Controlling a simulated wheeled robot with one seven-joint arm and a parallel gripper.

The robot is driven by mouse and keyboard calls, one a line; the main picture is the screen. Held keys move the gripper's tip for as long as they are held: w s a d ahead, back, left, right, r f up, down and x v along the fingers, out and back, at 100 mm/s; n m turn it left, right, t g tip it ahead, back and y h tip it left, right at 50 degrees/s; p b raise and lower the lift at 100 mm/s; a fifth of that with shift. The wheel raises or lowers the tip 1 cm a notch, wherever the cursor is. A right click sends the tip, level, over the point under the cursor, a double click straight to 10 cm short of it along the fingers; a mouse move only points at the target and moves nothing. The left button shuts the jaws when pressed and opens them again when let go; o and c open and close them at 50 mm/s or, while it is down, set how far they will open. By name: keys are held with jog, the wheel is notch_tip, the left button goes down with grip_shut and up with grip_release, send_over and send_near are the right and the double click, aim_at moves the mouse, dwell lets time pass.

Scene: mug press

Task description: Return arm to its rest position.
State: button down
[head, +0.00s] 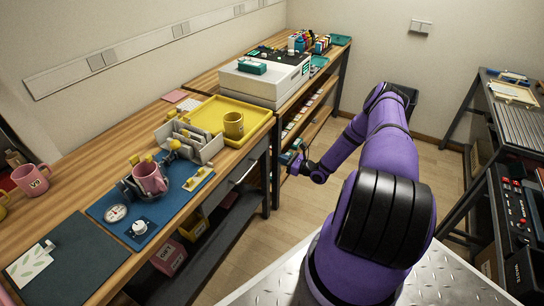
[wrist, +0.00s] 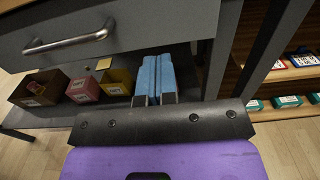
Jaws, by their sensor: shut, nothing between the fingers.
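My gripper (head: 292,164) is at the end of my bent purple arm, low over the floor by the end of the near wooden bench. In the wrist view its two blue fingers (wrist: 154,76) lie side by side, shut with nothing between them. They point toward the space under a grey drawer (wrist: 110,35) with a metal handle. The fingers look apart from the drawer and the bins, though the exact gap cannot be told.
A pink mug (head: 150,178) sits at the press on a blue mat (head: 166,216). A yellow mug (head: 233,125) stands on a yellow tray (head: 208,108). Small bins (wrist: 82,90) stand on the lower shelf. A dark table leg (wrist: 262,50) is right of the fingers. Open floor (head: 262,240) lies between benches.

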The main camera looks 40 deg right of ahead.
jog(key=shift+v, duration=1.8)
jog(key=shift+r, duration=0.1)
jog(key=w+a+r+n+g+y, duration=0.1)
jog(key=a+r+n+g+y, duration=0.2)
jog(key=r, duration=0.4)
jog(key=w+a+r+n+g+y, duration=0.1)
jog(key=w+a+r+n+g, duration=0.15)
jog(key=r+n, duration=0.4)
jog(key=w+a+r+n+g+y, duration=0.1)
jog(key=a+r+n+g+y, duration=0.15)
jog(key=r, duration=0.65)
jog(key=s+a+r+n+g+h, duration=0.2)
jog(key=s+a+r+n+g, duration=0.15)
jog(key=a+r, duration=0.4)
jog(key=s+a+r+n+g+h, duration=0.2)
jog(key=a+r+n+g, duration=0.25)
jog(key=r, duration=0.65)
jog(key=s+a+r+n+h, duration=0.55)
jog(key=s+a+r, duration=0.25)
jog(key=s+r, duration=0.55)
jog(key=s+r+n+t+h, duration=0.2)
jog(key=s+r+n, duration=0.1)
jog(key=s, duration=0.5)
jog(key=s+a+r+n+t+h, duration=0.1)
jog(key=s+r+n+t+h, duration=0.1)
jog(key=s, duration=0.6)
jog(key=shift+s+a+r+n+t, duration=0.35)
jog(key=shift+r+n, duration=0.1)
jog(key=shift+r, duration=0.45)
